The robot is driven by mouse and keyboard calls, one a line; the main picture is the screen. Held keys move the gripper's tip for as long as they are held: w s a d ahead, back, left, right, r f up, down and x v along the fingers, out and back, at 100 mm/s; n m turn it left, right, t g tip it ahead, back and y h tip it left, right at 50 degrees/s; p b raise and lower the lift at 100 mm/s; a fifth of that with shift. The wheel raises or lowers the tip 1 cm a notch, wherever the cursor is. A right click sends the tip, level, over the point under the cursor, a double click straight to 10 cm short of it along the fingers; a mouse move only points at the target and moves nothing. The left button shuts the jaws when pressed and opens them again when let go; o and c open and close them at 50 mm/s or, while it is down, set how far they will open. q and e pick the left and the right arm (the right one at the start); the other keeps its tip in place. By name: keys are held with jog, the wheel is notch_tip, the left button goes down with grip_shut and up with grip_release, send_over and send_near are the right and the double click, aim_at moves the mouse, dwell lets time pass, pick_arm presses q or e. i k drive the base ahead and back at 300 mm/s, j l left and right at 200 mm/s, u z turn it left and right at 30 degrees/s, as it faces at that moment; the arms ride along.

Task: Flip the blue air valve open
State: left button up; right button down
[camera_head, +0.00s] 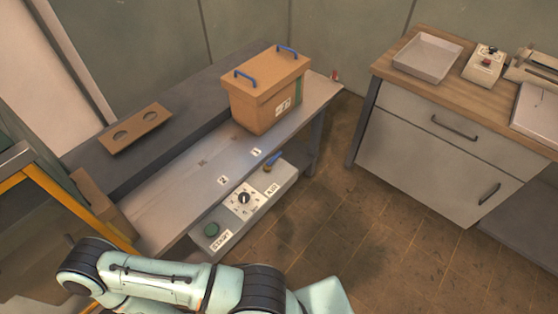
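The blue air valve (273,158) is a small blue lever on a brass-coloured fitting. It sits at the far end of the grey control panel (285,180) on the front of the workbench. The lever points up and to the right; its exact angle is too small to tell. A pale green arm of mine crosses the bottom left of the head view, well below the valve. Neither of my grippers is in view, and nothing touches the valve.
The panel also carries a dial (243,199) and a green button (211,230). An orange-brown box (265,102) with blue handles stands on the bench (180,188). A cabinet (430,150) with a grey tray (428,57) stands right. The floor between is clear.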

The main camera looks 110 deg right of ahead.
aim_at(267, 166)
jog(key=z, duration=3.65)
jog(key=i+l, duration=0.15)
jog(key=l, duration=0.2)
jog(key=i+l, duration=0.15)
jog(key=l, duration=0.2)
jog(key=i+l, duration=0.15)
jog(key=l, duration=0.2)
jog(key=i+l, duration=0.15)
jog(key=l, duration=0.2)
jog(key=i+l, duration=0.15)
jog(key=l, duration=0.25)
